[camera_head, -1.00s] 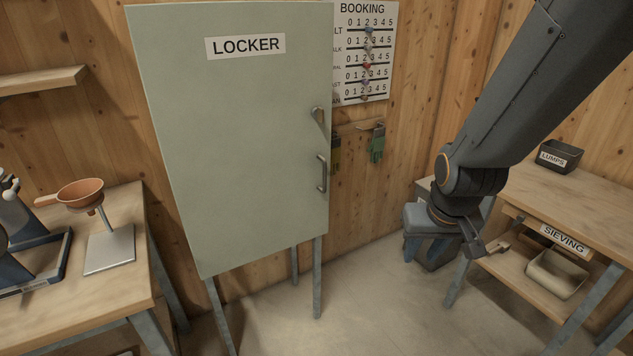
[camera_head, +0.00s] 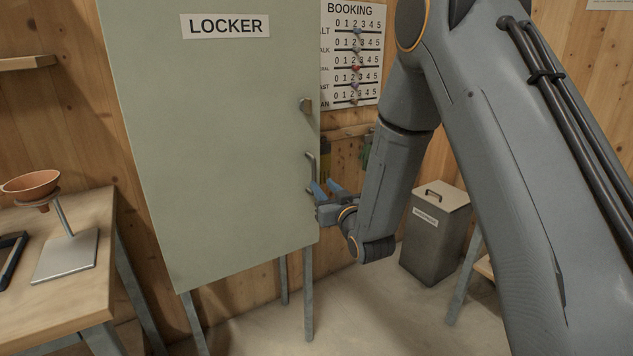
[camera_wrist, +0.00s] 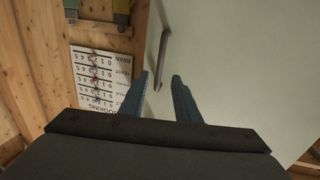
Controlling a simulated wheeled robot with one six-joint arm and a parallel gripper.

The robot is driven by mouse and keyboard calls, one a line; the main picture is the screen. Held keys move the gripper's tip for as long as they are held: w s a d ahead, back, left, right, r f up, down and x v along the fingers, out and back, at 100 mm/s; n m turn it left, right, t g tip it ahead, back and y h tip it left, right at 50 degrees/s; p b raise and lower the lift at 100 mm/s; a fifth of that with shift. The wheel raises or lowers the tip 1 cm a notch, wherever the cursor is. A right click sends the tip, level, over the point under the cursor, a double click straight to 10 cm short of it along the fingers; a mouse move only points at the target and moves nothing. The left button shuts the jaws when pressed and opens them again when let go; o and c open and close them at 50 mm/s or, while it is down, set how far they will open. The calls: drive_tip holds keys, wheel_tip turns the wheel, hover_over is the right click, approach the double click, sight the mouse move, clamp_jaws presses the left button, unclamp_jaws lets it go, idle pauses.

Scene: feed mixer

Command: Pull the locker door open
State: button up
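The locker door (camera_head: 220,130) is a pale green panel labelled LOCKER and looks shut. In the wrist view, my gripper (camera_wrist: 160,76) is open, with the fingers apart. The handle (camera_wrist: 163,52) appears between and ahead of the fingertips there; I see no clear grip on it. The locker door (camera_wrist: 240,70) fills the right of that view.
A bench (camera_head: 80,265) with an orange funnel (camera_head: 32,185) on a stand is at the left. A grey lidded bin (camera_head: 436,235) stands right of my gripper. A booking board (camera_head: 352,60) hangs on the wall behind. Floor below the locker is clear.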

sight(314, 175)
drive_tip(key=p+x, duration=0.1)
drive_tip(key=x, duration=0.5)
drive_tip(key=shift+w+a, duration=0.1)
drive_tip(key=shift+w, duration=0.25)
drive_tip(key=shift+c, duration=0.5)
clamp_jaws()
